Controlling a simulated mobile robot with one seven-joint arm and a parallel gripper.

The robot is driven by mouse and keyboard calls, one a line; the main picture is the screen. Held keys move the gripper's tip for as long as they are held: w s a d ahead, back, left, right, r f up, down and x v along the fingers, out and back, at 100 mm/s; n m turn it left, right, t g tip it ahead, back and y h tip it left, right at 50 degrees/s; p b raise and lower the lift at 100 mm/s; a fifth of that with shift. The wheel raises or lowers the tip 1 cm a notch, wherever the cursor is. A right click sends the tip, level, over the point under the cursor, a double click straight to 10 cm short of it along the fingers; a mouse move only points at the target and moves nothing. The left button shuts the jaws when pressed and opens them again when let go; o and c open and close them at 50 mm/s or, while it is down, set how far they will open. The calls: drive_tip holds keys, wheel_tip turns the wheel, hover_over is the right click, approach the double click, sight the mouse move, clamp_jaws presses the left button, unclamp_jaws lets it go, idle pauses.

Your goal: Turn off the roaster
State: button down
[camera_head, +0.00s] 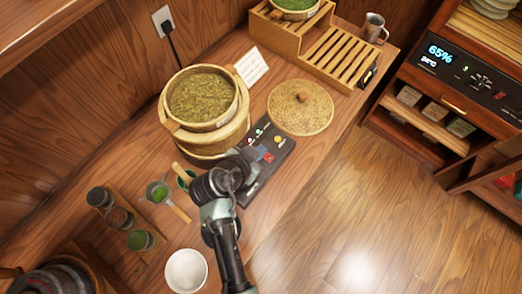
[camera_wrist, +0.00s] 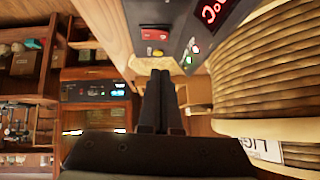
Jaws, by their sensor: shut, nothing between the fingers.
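The roaster (camera_head: 218,140) is a round wood-coloured drum with an open top full of green tea leaves. Its black control panel (camera_head: 283,152) lies at its front right, with small coloured lights and a red switch (camera_head: 268,157). The wrist view shows the panel at the top, with the red switch (camera_wrist: 156,33), a yellow button (camera_wrist: 158,52), green and red lights and a lit red display (camera_wrist: 214,11). My gripper (camera_head: 250,155) is over the panel, close to the red switch. In the wrist view its fingers (camera_wrist: 160,76) are together and empty, and I cannot tell whether they touch the panel.
A round woven lid (camera_head: 308,113) lies right of the panel. A slatted wooden stand (camera_head: 340,58) is behind it. A jar rack (camera_head: 122,222), a green strainer (camera_head: 158,191) and a white bowl (camera_head: 186,271) are at the lower left. A cabinet (camera_head: 440,110) stands right, across open floor.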

sight(267, 156)
drive_tip(key=f, duration=0.1)
drive_tip(key=w+f, duration=0.1)
drive_tip(key=f, duration=0.2)
drive_tip(key=shift+w+d+p, duration=0.2)
drive_tip(key=shift+w+p, duration=0.05)
drive_tip(key=shift+p, duration=0.05)
drive_tip(key=shift+f, duration=0.75)
drive_tip(key=shift+f, duration=0.1)
drive_tip(key=shift+w+a+f+b, duration=0.15)
drive_tip(key=shift+f+b, duration=0.2)
drive_tip(key=shift+b, duration=0.5)
drive_tip(key=shift+r, duration=0.2)
drive_tip(key=shift+p, duration=0.3)
drive_tip(key=shift+s, duration=0.2)
